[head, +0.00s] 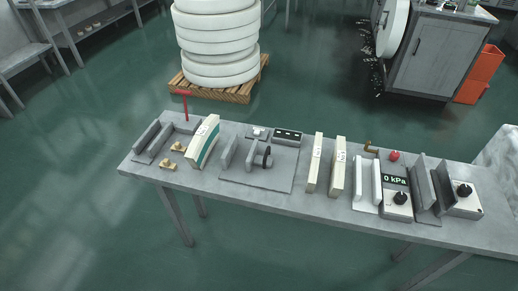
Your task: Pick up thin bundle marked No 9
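Two thin cream bundles lie side by side near the middle of the grey table (240,194). The left thin bundle (314,163) and the right thin bundle (338,168) each carry a small label near the far end. The print on the labels is too small to read, so I cannot tell which is No 9. A curved cream bundle (203,140) with a green stripe and a label sits further left. Neither of my grippers is in view.
Left of the thin bundles is a grey fixture plate (270,180) with upright plates. To the right stand a white-sided holder (366,185), a "0 kPa" display box (397,195) and a knob box (465,200). Brass pieces (168,164) lie at left. A pallet (225,91) with white rings stands behind.

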